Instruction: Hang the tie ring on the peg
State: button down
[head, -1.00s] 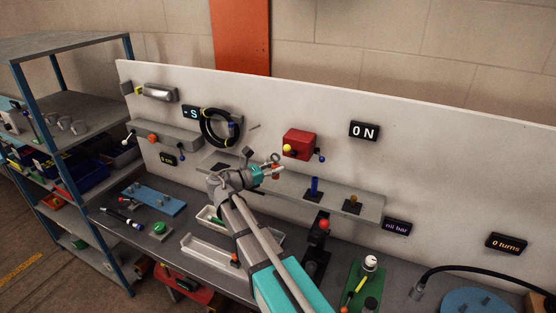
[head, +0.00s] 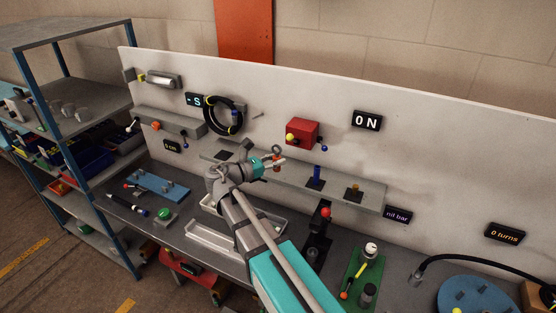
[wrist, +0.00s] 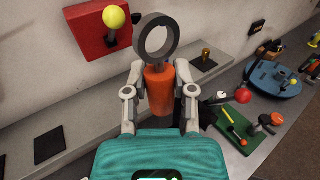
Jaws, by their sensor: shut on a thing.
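The tie ring (wrist: 156,40) is a dark grey ring on an orange handle. In the wrist view my gripper (wrist: 160,92) is shut on the orange handle, and the ring stands up beyond the fingertips. In the head view the tie ring (head: 276,150) shows small at the tip of my gripper (head: 277,162), in front of the board and below and left of the red box. A thin grey peg (head: 258,115) sticks out of the board between the hose coil and the red box. The ring is apart from this peg, below and right of it in the picture. The peg does not clearly show in the wrist view.
A red box (head: 302,132) with a yellow knob is close to the ring. A black hose coil (head: 223,116) hangs left of the peg. A grey shelf (head: 335,193) with a blue and a brass post runs below. White trays (head: 215,240) lie on the bench.

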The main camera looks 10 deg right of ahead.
jog(key=shift+f, duration=0.1)
dwell(0.3)
notch_tip(320, 180, down, 11)
jog(key=b, duration=1.1)
